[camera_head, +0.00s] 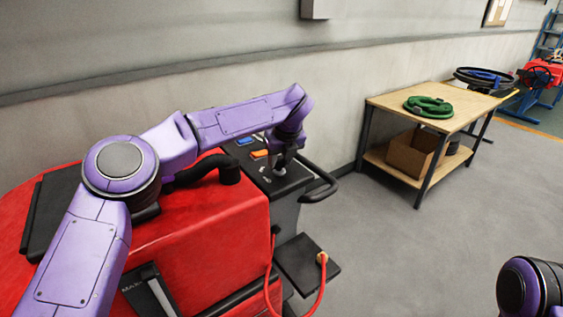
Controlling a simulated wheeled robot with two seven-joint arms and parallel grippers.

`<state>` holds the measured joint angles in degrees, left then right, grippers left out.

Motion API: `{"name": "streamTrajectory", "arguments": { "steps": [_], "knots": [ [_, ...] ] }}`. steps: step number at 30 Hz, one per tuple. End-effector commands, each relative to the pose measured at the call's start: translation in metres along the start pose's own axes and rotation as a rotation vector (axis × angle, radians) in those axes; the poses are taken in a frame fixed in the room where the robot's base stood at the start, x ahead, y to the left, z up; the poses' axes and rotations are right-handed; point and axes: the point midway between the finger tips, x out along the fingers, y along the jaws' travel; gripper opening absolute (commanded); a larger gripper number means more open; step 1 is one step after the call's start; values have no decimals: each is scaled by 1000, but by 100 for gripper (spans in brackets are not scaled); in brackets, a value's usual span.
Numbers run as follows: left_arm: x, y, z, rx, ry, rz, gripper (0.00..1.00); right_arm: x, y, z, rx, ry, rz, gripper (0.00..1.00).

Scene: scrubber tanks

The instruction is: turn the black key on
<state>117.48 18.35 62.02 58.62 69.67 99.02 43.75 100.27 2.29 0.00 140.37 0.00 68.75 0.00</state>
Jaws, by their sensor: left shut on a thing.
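The red scrubber machine (215,235) stands at the left with a dark control panel (290,182) at its rear end. My left arm reaches over it from the left, and my left gripper (279,166) points down at the panel. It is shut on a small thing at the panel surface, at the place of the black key. The key is too small and too covered by the fingers to make out, so its turn position cannot be told. My right gripper is out of view; only part of my right arm shows at the bottom right.
Blue (245,141) and orange (260,154) parts sit on the panel close to the gripper. A black handlebar (322,189) curves off the panel's right side. A red cable (321,284) hangs below. A wooden table (390,103) with a green coiled hose (428,107) stands right; floor between is clear.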

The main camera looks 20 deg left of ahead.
Motion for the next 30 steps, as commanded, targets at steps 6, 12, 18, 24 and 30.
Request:
{"name": "streamTrajectory", "arguments": {
  "steps": [6, 12, 18, 24, 30],
  "knots": [
    [4, 3, 0, 186, 2, -75, 8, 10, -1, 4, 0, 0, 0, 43],
    [3, 4, 0, 362, 3, -147, 8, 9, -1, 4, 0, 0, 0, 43],
    [1, 4, 1, 519, 3, -213, 8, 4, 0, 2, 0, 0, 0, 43],
    [2, 5, 1, 643, 4, -263, 8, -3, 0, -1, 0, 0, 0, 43],
    [2, 5, 1, 723, 3, -297, 8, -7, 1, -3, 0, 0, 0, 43]
  ]
}}
